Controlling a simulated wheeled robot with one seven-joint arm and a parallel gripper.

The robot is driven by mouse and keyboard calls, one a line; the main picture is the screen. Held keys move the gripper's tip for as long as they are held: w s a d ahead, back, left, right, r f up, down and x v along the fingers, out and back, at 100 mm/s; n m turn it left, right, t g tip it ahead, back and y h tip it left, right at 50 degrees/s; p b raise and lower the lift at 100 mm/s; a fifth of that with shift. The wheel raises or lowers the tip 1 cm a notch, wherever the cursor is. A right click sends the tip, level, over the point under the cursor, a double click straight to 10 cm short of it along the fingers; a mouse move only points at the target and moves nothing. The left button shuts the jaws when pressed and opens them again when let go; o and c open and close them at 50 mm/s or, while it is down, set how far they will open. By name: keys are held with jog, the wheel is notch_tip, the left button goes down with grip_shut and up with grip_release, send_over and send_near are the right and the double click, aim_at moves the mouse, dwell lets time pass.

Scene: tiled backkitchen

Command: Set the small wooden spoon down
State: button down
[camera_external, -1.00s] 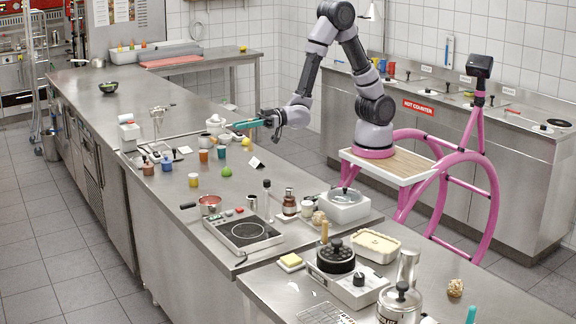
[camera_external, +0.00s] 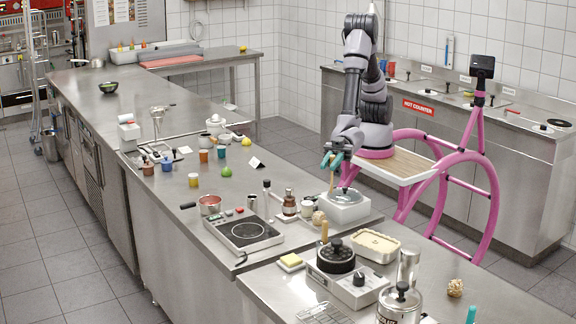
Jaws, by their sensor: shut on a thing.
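My gripper (camera_external: 332,160), with teal fingertips, is at the right side of the steel counter and points down. It is shut on the small wooden spoon (camera_external: 332,178), a thin light-brown stick that hangs about upright below the fingertips. The spoon's lower end is close to the white box with a round grey lid (camera_external: 344,206), above or behind its left part. I cannot tell whether they touch.
Bottles (camera_external: 290,203) and a brown ball (camera_external: 318,218) stand left of the white box. The counter's left stretch (camera_external: 110,120) is largely clear.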

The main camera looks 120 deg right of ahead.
jog(key=s+a+n+g+y, duration=0.3)
jog(key=s+a+g, duration=0.1)
jog(key=s+a, duration=1)
jog(key=s+a+n+g+y, duration=0.35)
jog(key=s+a, duration=0.85)
jog(key=a, duration=0.4)
notch_tip(320, 180, down, 21)
jog(key=shift+w+h, duration=0.2)
jog(key=shift+h, duration=0.15)
jog(key=shift+m, duration=0.25)
jog(key=c, duration=0.8)
grip_release()
jog(key=shift+a+f, duration=0.1)
jog(key=shift+c, duration=0.2)
jog(key=v, duration=1.2)
